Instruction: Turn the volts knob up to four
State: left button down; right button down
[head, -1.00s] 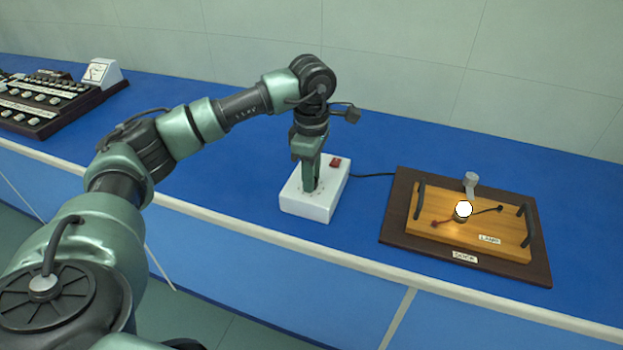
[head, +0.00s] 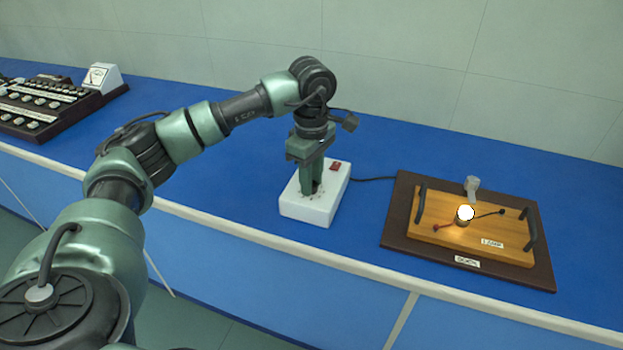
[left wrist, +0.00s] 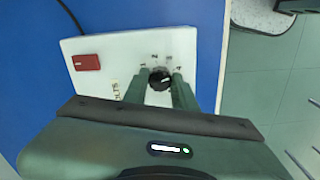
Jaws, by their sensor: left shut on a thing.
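The volts knob (left wrist: 160,79) is a round black dial on top of a white box (head: 307,206); the box also shows in the left wrist view (left wrist: 84,60), with a partly covered VOLTS label (left wrist: 116,90). My left gripper (head: 311,190) points down onto the box, and its fingers in the left wrist view (left wrist: 161,90) sit on either side of the knob, shut on it. Small number marks ring the knob, too small to read surely. A red switch (head: 335,166) is on the same box. My right gripper is not in view.
A cable runs from the white box to a dark board (head: 396,236) carrying a wooden lamp panel (head: 480,246) with a lit bulb (head: 465,213). A dark rack with several keys (head: 38,107) and a meter (head: 102,77) stand at far left. Blue bench (head: 200,140) is clear between.

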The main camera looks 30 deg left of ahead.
pick_arm(q)
jog(key=c, duration=1.1)
grip_release()
notch_tip(320, 180, up, 8)
jog(key=shift+b, duration=0.35)
